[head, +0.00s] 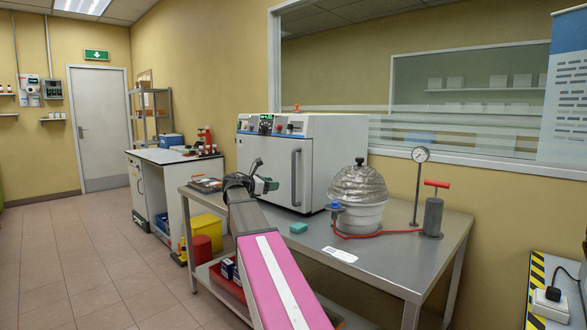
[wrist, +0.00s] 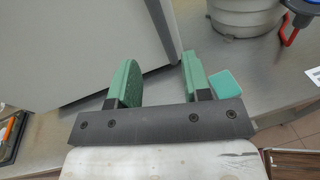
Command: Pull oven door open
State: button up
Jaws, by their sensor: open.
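The oven (head: 257,150) is a white-grey box on the steel table, with a control panel along its top front. Its door (head: 278,170) looks shut and carries a dark upright handle (head: 296,177) on its right side. My gripper (head: 264,174) is in front of the door, left of the handle in the head view. In the wrist view, my green fingers (wrist: 158,60) are spread with nothing held between them. The oven's grey body (wrist: 75,40) fills the upper left there, and its lower corner reaches between and behind the fingers.
A domed glass desiccator (head: 357,195) stands right of the oven, with a gauge (head: 419,155) and a hand pump (head: 433,215) joined by red tubing. A small teal block (head: 298,228) lies on the table (head: 385,255) near the front edge.

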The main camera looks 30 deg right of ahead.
notch_tip(320, 180, up, 6)
jog(key=d+n+h, duration=0.1)
jog(key=h, duration=0.1)
jog(key=w+d, duration=0.2)
jog(key=d, duration=0.8)
jog(key=shift+w+d+f, duration=0.15)
jog(key=shift+w+d, duration=0.05)
jog(key=shift+d, duration=0.15)
jog(key=shift+a, duration=0.1)
grip_shut()
